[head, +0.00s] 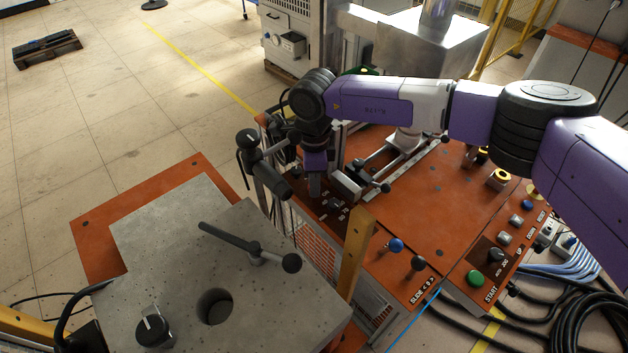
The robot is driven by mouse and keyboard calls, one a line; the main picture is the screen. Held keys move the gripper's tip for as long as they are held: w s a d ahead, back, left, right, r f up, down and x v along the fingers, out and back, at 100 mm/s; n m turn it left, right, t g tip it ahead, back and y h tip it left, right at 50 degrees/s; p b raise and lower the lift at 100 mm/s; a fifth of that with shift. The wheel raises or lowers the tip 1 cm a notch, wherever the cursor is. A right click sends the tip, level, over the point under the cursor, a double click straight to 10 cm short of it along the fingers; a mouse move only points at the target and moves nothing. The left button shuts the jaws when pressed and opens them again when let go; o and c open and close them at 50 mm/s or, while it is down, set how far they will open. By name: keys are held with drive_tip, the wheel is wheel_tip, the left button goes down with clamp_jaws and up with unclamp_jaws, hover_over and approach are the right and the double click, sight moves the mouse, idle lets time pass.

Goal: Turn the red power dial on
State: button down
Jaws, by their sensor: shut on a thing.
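My gripper (328,198) points down at the left part of the orange control panel (355,233), beside small white lettering. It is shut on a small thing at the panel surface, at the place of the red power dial. The fingers and wrist hide the dial, so its red colour and its turn angle cannot be made out. My purple and white arm reaches in from the right above the panel.
A blue knob (396,245) and a dark knob (418,263) stand in front of the gripper. A green start button (475,278) is further right. A grey block with a lever (245,246) stands at left, and a yellow post (355,253) rises close by.

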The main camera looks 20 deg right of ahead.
drive_tip(key=c, duration=1.1)
unclamp_jaws()
drive_tip(key=shift+r+b, duration=0.8)
drive_tip(key=shift+r, duration=3.15)
